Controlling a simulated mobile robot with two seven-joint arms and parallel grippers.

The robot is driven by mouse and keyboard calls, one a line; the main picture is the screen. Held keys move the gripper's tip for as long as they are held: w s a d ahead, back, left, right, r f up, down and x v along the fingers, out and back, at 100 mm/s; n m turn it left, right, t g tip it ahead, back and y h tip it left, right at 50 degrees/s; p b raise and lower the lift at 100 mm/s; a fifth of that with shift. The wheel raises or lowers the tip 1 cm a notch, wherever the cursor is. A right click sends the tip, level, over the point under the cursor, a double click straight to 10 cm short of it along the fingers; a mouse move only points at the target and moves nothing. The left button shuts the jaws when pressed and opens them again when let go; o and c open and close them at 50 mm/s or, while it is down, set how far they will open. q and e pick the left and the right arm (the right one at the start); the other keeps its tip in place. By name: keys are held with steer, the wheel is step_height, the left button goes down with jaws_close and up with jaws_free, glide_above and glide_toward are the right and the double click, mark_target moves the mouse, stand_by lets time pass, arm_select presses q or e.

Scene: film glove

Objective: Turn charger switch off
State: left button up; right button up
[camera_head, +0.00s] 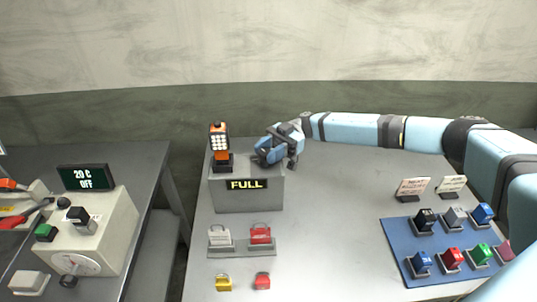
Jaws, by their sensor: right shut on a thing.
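The charger is a grey box (248,201) near the back of the middle table, with a display (247,184) reading FULL in yellow. An orange handheld device with a white keypad (219,143) stands upright in a black holder on the box's left side. My right gripper (272,156) reaches in from the right and is down at the top right of the box. It is shut on what appears to be the charger switch, which the fingers hide, so its position cannot be told. My left gripper is not in view.
A blue mat (399,233) with several colored blocks lies at the right, two small signs (413,188) behind it. White and red padlocks (261,234) stand in front of the charger. A beige device (115,228) with a 20 C OFF display (84,178) stands on the left table.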

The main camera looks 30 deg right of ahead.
steer(key=shift+a+n+g, duration=0.1)
steer(key=shift+n+g, duration=0.2)
steer(key=shift+g, duration=0.1)
steer(key=o, duration=0.9)
steer(key=shift+w+d, duration=0.1)
steer(key=shift+d, duration=0.1)
steer(key=b+v, duration=0.4)
steer(key=v, duration=0.9)
steer(key=shift+w+r, duration=0.2)
steer(key=shift+r, duration=0.05)
